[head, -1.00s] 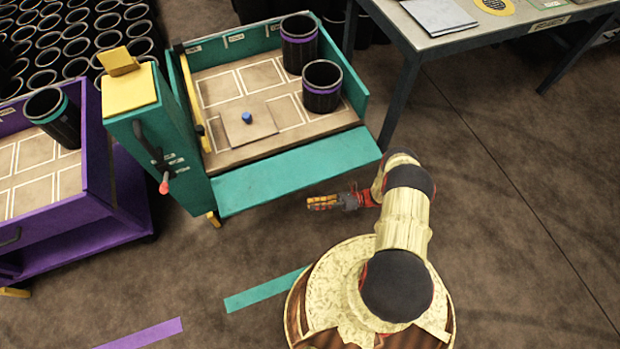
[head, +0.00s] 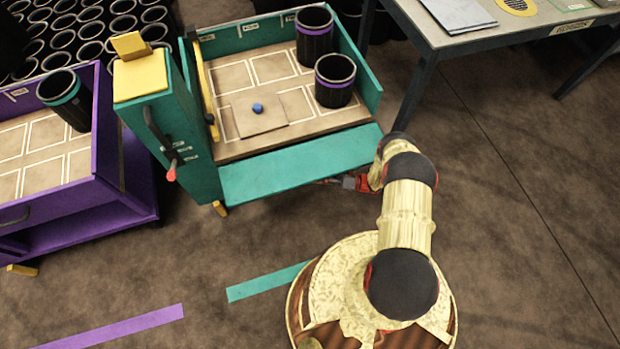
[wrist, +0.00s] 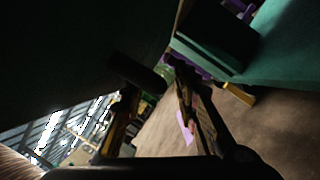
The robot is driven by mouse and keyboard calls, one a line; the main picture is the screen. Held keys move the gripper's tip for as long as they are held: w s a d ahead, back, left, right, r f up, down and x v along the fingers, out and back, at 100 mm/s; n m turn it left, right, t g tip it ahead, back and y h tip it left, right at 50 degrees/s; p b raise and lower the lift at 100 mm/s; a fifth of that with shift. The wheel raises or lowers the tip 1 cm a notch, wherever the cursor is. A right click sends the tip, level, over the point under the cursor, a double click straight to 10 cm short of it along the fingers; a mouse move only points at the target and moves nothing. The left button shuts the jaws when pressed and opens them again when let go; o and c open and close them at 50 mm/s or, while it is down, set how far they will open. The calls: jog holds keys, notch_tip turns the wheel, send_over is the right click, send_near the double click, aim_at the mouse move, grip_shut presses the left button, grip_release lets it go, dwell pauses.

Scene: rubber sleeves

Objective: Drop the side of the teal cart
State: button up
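The teal cart (head: 205,160) stands in front of me. Its near side panel (head: 300,165) is folded outward and slopes away from the tray's front edge. A dark lever with a red tip (head: 171,172) is on the cart's left post. My gripper reaches under the panel's near edge; only its red and grey wrist part (head: 352,182) shows in the head view, and the fingers are hidden there. In the wrist view my gripper's (wrist: 155,92) fingers are apart, below a dark surface, with a dark rounded bar near the tips. Whether they touch it, I cannot tell.
Two black sleeves with purple bands (head: 335,80) and a board with a blue knob (head: 258,109) are on the cart's tray. A purple cart (head: 110,195) stands at the left, a table (head: 460,42) at the back right. The floor at right is clear.

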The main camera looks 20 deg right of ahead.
jog(key=shift+a, duration=0.3)
jog(key=shift+c, duration=0.4)
grip_shut()
dwell(0.4)
